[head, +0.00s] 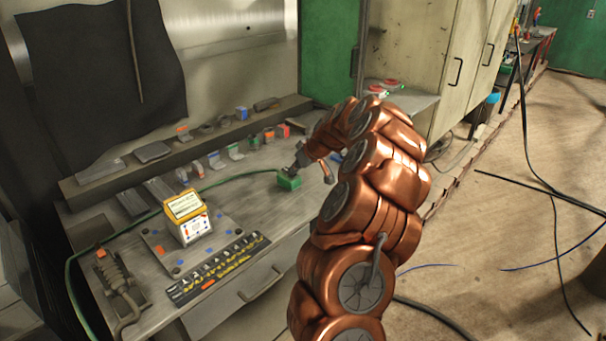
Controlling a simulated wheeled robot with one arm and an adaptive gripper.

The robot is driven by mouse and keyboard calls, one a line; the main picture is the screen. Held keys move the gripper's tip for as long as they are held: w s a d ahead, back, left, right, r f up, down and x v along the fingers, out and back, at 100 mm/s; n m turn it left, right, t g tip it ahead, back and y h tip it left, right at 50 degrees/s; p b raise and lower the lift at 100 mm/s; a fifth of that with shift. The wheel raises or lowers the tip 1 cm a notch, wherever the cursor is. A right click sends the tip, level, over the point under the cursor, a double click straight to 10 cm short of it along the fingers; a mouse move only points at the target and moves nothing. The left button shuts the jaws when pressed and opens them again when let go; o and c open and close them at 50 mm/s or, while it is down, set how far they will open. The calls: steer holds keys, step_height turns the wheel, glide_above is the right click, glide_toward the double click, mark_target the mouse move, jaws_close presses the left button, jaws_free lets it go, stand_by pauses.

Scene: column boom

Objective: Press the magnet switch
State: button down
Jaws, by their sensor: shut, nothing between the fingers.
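A small green box (289,181) sits near the right end of the grey workbench (246,204), with a green cable running to it from the left. It may be the magnet switch; no label on it can be read. My gripper (291,172) is shut and empty, pointing down at the top of the green box. I cannot tell whether the fingertips touch it. The gripper is small in the view and partly merges with the dark end of my copper-coloured arm. A yellow-and-white box (188,217) with a printed label stands upright on a plate left of my gripper.
Several small parts and blocks line the back ledge (110,178) of the bench. A black strip of tools (217,269) lies along the front edge. Cabinets (462,70) stand behind my arm; open floor lies to the right.

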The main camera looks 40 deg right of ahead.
steer(key=shift+p, duration=0.45)
steer(key=shift+r, duration=0.1)
steer(key=shift+r+b, duration=0.3)
steer(key=shift+r, duration=0.35)
steer(key=shift+r, duration=0.2)
steer(key=s+b+v, duration=0.1)
steer(key=b+v, duration=0.2)
steer(key=v, duration=0.9)
steer(key=shift+s, duration=0.25)
steer(key=shift+f, duration=0.1)
